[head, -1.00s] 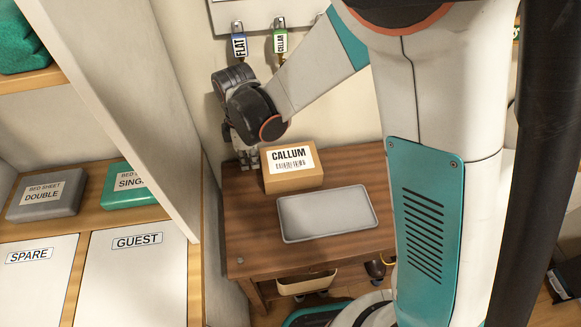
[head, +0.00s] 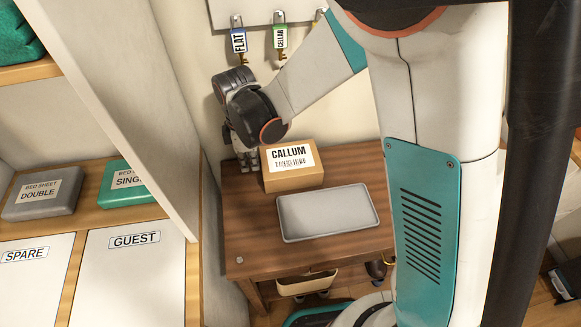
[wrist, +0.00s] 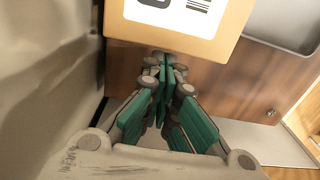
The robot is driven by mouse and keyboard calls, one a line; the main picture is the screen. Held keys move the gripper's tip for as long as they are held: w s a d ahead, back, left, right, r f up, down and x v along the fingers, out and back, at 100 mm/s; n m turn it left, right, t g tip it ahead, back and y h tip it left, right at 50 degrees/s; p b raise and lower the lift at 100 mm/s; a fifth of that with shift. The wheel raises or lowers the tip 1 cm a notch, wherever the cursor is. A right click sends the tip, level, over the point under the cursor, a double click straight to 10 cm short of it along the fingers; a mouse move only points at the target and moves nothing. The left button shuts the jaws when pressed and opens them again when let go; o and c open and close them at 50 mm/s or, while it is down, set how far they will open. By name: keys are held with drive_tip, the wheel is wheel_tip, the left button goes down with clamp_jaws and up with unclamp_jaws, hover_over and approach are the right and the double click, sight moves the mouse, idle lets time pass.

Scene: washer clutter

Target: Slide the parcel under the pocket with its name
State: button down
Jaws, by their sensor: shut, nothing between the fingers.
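The parcel (head: 292,180) is a small brown cardboard box with a white label reading CALLUM. It sits on the wooden table (head: 245,220), behind the grey tray. My gripper (head: 247,165) points down at the left side of the parcel, near the wall. In the wrist view its green fingers (wrist: 162,65) are closed together with nothing between them. The parcel (wrist: 225,25) shows at the top of that view, just beyond the fingertips; I cannot tell whether they touch it. No name pocket is clearly visible in either view.
A shallow grey tray (head: 328,212) lies in front of the parcel. A key rack (head: 262,17) with FLAT and CELLAR tags hangs on the wall. A shelf unit with a tall side panel (head: 125,110) stands left, holding packed bed sheets (head: 42,193).

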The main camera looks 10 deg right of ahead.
drive_tip(key=shift+f+b, duration=1.1)
drive_tip(key=shift+f, duration=0.4)
drive_tip(key=shift+d, duration=0.1)
drive_tip(key=shift+w+d+b, duration=0.25)
drive_tip(key=shift+w+d, duration=0.05)
drive_tip(key=shift+d, duration=4.95)
drive_tip(key=shift+w+d+b, duration=0.3)
drive_tip(key=shift+w+d, duration=0.05)
drive_tip(key=shift+d, duration=4.95)
drive_tip(key=shift+w+d+b, duration=0.25)
drive_tip(key=shift+w+d, duration=0.05)
drive_tip(key=shift+d, duration=4.95)
drive_tip(key=a+r+p, duration=0.3)
drive_tip(key=r+p, duration=0.2)
drive_tip(key=r, duration=0.2)
